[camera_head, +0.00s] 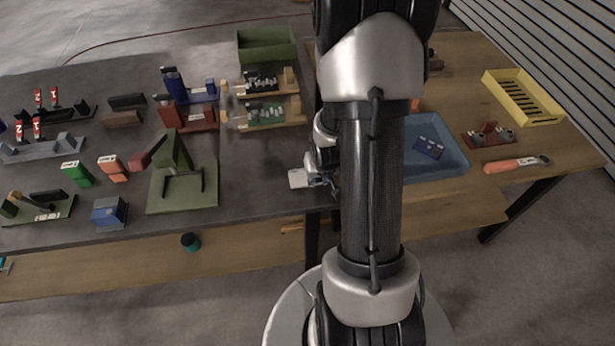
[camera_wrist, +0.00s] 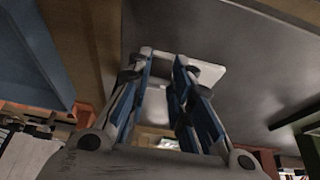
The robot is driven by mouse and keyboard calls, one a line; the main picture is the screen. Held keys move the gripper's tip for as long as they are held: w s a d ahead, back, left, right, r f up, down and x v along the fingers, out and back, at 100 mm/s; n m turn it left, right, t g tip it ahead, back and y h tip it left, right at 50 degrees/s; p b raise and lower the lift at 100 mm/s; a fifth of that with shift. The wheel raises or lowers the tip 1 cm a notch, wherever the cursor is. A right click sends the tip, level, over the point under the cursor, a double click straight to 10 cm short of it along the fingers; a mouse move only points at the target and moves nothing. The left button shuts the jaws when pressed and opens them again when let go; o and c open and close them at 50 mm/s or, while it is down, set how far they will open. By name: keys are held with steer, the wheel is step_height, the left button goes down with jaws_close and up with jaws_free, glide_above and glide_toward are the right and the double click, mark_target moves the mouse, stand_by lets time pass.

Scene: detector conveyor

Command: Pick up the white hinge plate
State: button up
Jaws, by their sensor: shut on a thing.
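The white hinge plate (camera_head: 298,178) shows at the tip of my gripper (camera_head: 326,180), over the dark grey table near its front right edge. In the wrist view the white plate (camera_wrist: 205,75) lies beyond and between the fingers of my gripper (camera_wrist: 163,62), which are close together and shut on it. Part of the plate is hidden behind the fingers. I cannot tell whether the plate touches the tabletop.
A green stand (camera_head: 183,190) is to the left on the dark table (camera_head: 250,180). Fixtures with small parts (camera_head: 268,117) and a green bin (camera_head: 266,47) stand behind. A blue tray (camera_head: 450,160) and a yellow tray (camera_head: 555,113) are on the wooden table at right.

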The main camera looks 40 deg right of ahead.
jaws_close()
steer(key=shift+r, duration=0.1)
steer(key=shift+r+p, duration=0.45)
steer(key=shift+r, duration=0.15)
step_height(320, 180, up, 19)
steer(key=p, duration=1.5)
steer(key=shift+f+p, duration=0.2)
steer(key=shift+p, duration=0.1)
steer(key=w+a+f+n+b, duration=0.2)
steer(key=a+b, duration=0.1)
steer(key=a, duration=0.5)
steer(key=w+a+f+n+y+b, duration=0.1)
steer(key=w+a+f+n+b, duration=0.1)
steer(key=a, duration=0.6)
steer(key=w+a+f+n+y+b, duration=0.1)
steer(key=w+a+f+n+b, duration=0.1)
steer(key=a+b, duration=0.3)
steer(key=w+a, duration=0.1)
steer(key=a, duration=0.2)
steer(key=shift+t, duration=0.4)
